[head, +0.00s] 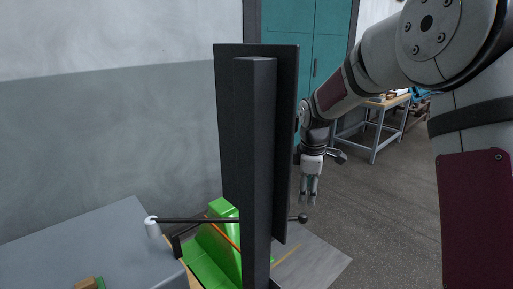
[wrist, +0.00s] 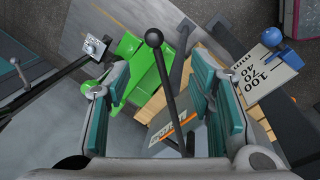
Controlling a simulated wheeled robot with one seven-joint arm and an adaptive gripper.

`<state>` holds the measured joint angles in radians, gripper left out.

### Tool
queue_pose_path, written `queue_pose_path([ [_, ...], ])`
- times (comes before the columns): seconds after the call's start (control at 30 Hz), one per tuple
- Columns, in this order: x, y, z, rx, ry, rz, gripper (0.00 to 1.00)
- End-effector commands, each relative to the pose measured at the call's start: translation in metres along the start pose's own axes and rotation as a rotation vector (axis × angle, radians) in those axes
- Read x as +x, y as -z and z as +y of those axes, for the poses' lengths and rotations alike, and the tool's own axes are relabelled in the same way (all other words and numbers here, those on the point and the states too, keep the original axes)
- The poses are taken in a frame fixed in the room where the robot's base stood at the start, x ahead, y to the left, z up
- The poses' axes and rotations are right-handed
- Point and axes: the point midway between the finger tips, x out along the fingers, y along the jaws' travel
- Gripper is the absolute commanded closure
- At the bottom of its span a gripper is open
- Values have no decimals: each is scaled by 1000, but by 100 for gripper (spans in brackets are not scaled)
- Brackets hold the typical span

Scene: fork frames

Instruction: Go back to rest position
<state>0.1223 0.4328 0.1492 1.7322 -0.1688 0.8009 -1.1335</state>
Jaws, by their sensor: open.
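My gripper (head: 311,190) hangs fingers-down to the right of a dark upright panel in the head view. In the wrist view my gripper (wrist: 165,105) is open, with its two teal-padded fingers wide apart. A black lever with a round ball knob (wrist: 154,38) shows between and beyond the fingers. I cannot tell whether the fingers touch it. In the head view a black ball end (head: 303,218) shows just below my gripper.
The dark panel and post (head: 256,150) block part of the head view. A green machine part (head: 222,215) and a grey surface (head: 90,245) lie low left. A white number plate (wrist: 265,75) is at right in the wrist view. A workbench (head: 380,110) stands behind; floor at right is clear.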

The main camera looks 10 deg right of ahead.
Motion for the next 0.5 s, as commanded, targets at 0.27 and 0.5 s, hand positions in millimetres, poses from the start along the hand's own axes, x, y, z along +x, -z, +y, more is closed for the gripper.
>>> queue_pose_path([
  [0.27,-118,-26,-67,284,-54,2,51],
  [0.5,-199,-55,-148,582,-87,32,51],
])
